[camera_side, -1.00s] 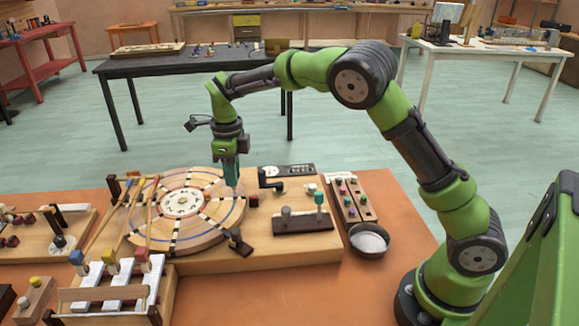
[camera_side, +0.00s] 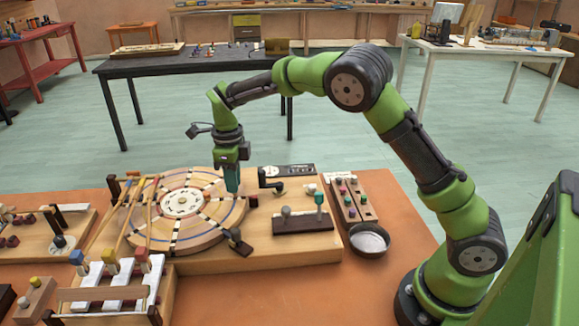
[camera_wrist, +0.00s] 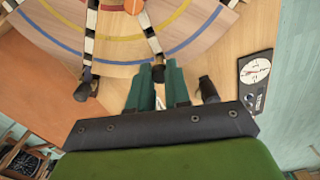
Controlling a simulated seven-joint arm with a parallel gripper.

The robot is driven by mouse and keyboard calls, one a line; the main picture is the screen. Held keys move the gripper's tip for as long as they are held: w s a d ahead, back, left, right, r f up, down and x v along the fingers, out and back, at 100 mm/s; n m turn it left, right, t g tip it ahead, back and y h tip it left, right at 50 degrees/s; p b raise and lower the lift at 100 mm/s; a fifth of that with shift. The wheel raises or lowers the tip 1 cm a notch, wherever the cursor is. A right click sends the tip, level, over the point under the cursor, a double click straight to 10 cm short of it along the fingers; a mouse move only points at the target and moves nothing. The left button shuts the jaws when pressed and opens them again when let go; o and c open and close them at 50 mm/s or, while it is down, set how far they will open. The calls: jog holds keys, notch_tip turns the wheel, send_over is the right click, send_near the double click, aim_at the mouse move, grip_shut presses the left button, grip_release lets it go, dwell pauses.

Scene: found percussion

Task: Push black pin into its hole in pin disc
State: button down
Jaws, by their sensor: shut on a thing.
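The pin disc (camera_side: 186,238) is a round light-wood disc with blue, red and yellow rings and dark-and-white striped spokes. It fills the top of the wrist view (camera_wrist: 195,28). My gripper (camera_side: 232,190) points down at the right rim of the disc. In the wrist view its teal fingers (camera_wrist: 158,78) are shut on a small dark piece, the black pin (camera_wrist: 158,73), at the outer end of a striped spoke. The fingers hide most of the pin. I cannot see the hole or tell how deep the pin sits.
A dark block (camera_side: 252,201) sits right of the disc, and a black lever (camera_side: 238,240) at its front edge. A black crank (camera_side: 268,181), a dark panel with knobs (camera_side: 303,222) and a metal bowl (camera_side: 369,239) stand further right. Wooden sticks lie across the disc's left side.

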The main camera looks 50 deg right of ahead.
jog(key=shift+f, duration=1.35)
dwell(0.6)
jog(key=c, duration=1)
grip_release()
jog(key=shift+r, duration=0.1)
